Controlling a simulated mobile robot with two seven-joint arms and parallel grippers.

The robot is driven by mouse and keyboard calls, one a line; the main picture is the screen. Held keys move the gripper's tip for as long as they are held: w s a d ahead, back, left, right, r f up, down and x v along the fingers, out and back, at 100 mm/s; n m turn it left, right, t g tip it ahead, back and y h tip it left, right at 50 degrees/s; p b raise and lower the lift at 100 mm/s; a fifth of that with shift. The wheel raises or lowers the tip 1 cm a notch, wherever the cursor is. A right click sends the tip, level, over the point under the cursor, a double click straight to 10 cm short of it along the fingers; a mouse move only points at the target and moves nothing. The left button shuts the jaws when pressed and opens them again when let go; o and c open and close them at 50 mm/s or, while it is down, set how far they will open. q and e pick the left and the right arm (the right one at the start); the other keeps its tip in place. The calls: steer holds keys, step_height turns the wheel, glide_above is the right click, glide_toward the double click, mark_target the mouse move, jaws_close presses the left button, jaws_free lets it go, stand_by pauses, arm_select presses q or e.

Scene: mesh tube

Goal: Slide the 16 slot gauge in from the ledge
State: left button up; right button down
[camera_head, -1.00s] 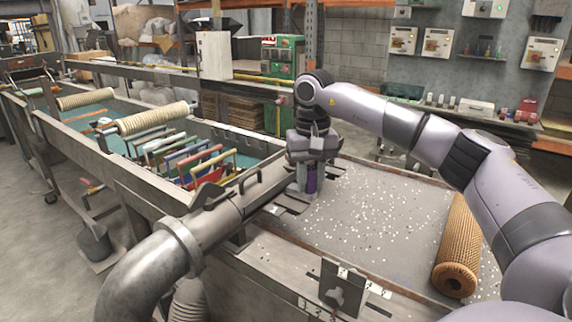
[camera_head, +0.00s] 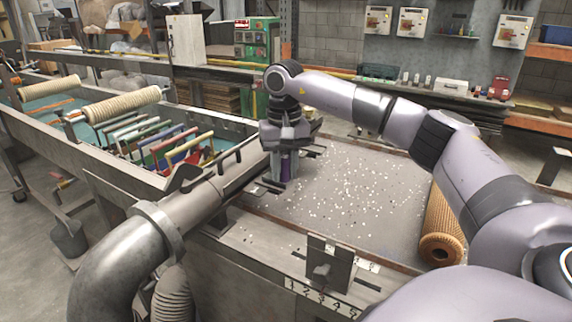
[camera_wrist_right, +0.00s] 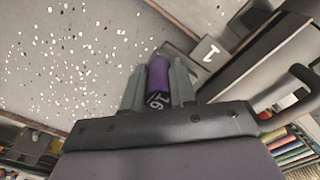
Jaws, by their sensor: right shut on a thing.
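My right gripper (camera_head: 284,180) points down over the near left part of the speckled grey bed. It is shut on the purple 16 slot gauge (camera_head: 291,165), which is upright between the fingers. In the right wrist view the purple gauge (camera_wrist_right: 158,74) shows between the two grey fingers (camera_wrist_right: 158,88), with the label 16 at its near end. A plate marked 1 (camera_wrist_right: 209,52) lies just beside it, on the metal edge. The fingers hide part of the gauge, and I cannot tell whether its lower end touches anything. My left gripper is not in view.
A large pipe (camera_head: 160,232) with handles runs close left of the gripper. A trough with several coloured frames (camera_head: 165,150) lies beyond it. A brown mesh roll (camera_head: 442,225) lies on the bed's right side. A metal bracket (camera_head: 329,263) stands on the numbered front edge.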

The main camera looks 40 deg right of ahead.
steer(key=shift+p, duration=0.3)
stand_by(0.5)
steer(key=shift+w+a+p, duration=0.25)
steer(key=shift+w+p, duration=0.3)
steer(key=shift+w, duration=0.2)
steer(key=shift+w+a+p, duration=0.2)
steer(key=shift+w+p, duration=0.35)
steer(key=shift+w, duration=0.15)
stand_by(1.1)
steer(key=c, duration=0.8)
jaws_free()
step_height(320, 180, up, 7)
steer(key=shift+r+b, duration=0.1)
steer(key=shift+b, duration=0.3)
steer(key=shift+s, duration=0.15)
